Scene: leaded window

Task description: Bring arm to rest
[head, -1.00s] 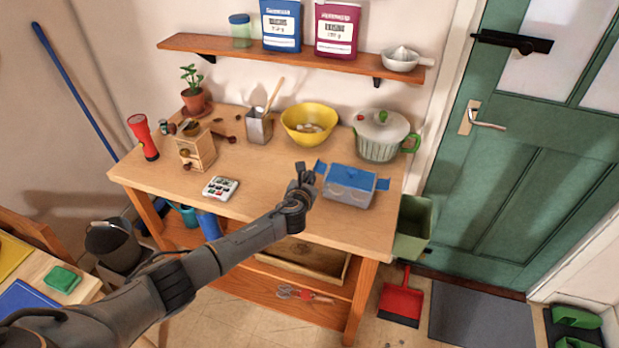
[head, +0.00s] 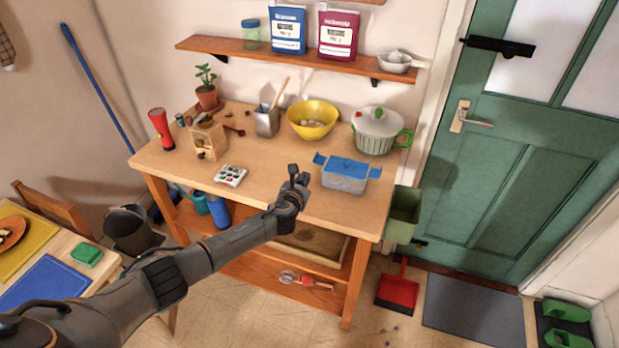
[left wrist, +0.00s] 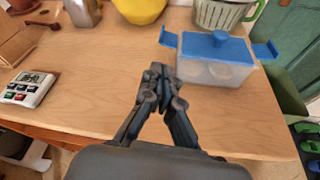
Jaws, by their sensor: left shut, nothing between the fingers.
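My left arm reaches in from the lower left of the head view. Its left gripper (head: 293,180) is shut and empty, above the front edge of the wooden table (head: 262,175). In the left wrist view the gripper (left wrist: 160,75) has its fingertips together over bare wood. A clear container with a blue lid (head: 344,173) stands just to the right of the gripper and apart from it. It also shows in the left wrist view (left wrist: 215,60), its side flaps sticking out. My right gripper is not in view.
A white timer or calculator (head: 230,175) lies left of the gripper. A green bin (head: 403,213) is at the table's right end. A shelf (head: 300,63) hangs above.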

